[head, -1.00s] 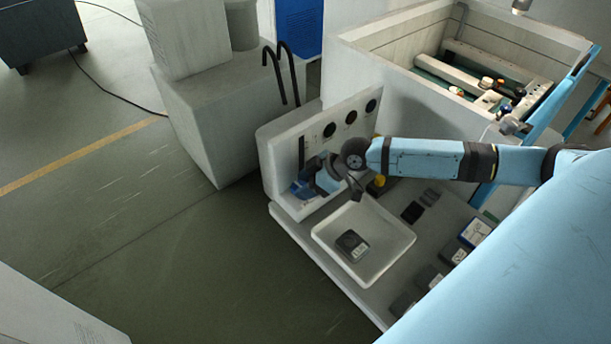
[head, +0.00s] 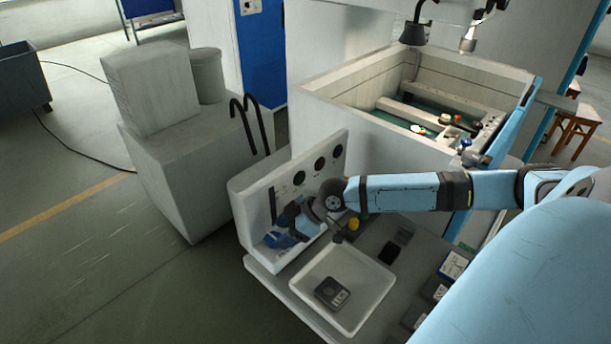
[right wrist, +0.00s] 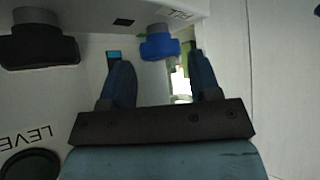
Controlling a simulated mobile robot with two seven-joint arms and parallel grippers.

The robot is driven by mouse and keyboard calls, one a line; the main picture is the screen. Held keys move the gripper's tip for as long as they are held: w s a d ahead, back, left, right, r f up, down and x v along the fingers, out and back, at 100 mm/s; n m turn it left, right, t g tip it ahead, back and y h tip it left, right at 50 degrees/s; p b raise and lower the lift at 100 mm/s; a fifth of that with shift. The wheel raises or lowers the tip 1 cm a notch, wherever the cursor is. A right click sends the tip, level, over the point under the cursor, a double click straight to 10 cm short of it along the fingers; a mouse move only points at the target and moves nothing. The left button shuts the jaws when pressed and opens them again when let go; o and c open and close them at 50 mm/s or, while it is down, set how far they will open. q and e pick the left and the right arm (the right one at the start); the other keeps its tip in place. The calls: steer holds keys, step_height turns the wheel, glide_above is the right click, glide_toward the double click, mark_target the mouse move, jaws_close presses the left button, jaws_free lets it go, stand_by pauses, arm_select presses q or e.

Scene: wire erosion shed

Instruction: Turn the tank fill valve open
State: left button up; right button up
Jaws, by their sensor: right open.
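The white control panel (head: 240,208) stands upright at the bench's left end, with several round dark gauges. In the right wrist view a blue knob (right wrist: 160,44) sticks out of the panel, and a black knob (right wrist: 38,47) sits to its left. My right gripper (head: 280,236) is at the panel's lower front. In the wrist view its fingers (right wrist: 162,78) are open, with the blue knob ahead, between their directions. My left gripper is not in view.
A white tray (head: 296,287) holding a dark device (head: 332,293) lies below my right arm. A yellow knob (head: 354,224) is close to the wrist. An open tank (head: 330,95) stands behind. Two black hooked pipes (head: 252,125) rise left of the panel.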

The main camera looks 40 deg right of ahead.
steer(key=b+v, duration=0.1)
steer(key=v, duration=1)
steer(key=shift+d+r, duration=0.25)
steer(key=shift+s, duration=0.15)
